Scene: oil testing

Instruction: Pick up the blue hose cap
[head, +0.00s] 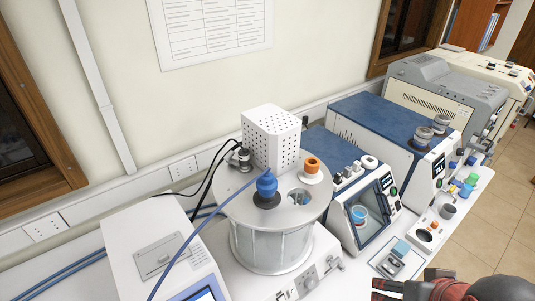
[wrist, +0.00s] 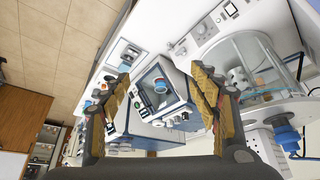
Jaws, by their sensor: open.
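The blue hose cap (head: 266,184) sits upright on a dark ring on the round lid of a glass bath (head: 232,208). A thin blue hose runs from it down to the lower left. In the wrist view the cap (wrist: 288,138) is at the right edge, outside my fingers. My gripper (wrist: 160,72) is open, with its two tan-padded fingers wide apart and nothing between them. In the head view my gripper (head: 382,291) is partly in frame at the bottom right, well apart from the cap.
A perforated white box (head: 270,138), an orange cap (head: 312,165) and a dark fitting with black cables (head: 240,157) stand on the lid around the cap. A blue-topped instrument (head: 345,177) stands to the right. Small items crowd the bench's right edge.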

